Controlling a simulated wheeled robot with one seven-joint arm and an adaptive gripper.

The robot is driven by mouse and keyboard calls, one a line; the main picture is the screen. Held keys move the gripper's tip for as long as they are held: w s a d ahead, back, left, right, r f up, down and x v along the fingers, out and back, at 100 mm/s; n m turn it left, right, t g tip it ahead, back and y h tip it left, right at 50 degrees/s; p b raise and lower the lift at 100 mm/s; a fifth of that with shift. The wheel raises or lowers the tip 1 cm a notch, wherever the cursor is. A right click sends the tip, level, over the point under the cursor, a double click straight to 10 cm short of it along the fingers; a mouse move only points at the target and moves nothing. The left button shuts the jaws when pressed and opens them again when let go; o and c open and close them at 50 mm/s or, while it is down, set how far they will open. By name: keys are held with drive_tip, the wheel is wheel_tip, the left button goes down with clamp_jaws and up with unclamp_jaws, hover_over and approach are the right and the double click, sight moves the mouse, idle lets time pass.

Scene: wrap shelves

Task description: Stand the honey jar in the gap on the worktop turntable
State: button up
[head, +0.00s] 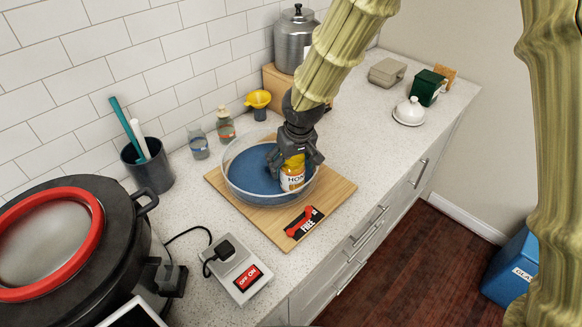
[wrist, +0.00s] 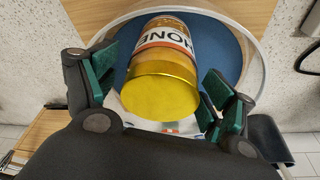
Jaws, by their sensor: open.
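The honey jar (head: 292,180), with a yellow lid and a white label, appears upright on the blue floor of the round, clear-walled turntable (head: 240,168), near its right front side. It also shows in the wrist view (wrist: 160,92), lid towards the camera. My gripper (head: 294,164) reaches down over the jar from above. Its green-padded fingers (wrist: 163,95) are open, one on each side of the jar, with visible space at the lid. The jar's far side is hidden, and I cannot tell whether its base fully touches the turntable.
The turntable stands on a wooden board (head: 335,195) with a black-and-red "FREE" card (head: 304,222). A switch box (head: 238,270) and a large black pot (head: 125,240) are at front left.

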drive_tip(key=b+v, duration=0.1)
drive_tip(key=v, duration=0.8)
drive_tip(key=shift+r+b, duration=0.3)
drive_tip(key=shift+r, duration=0.15)
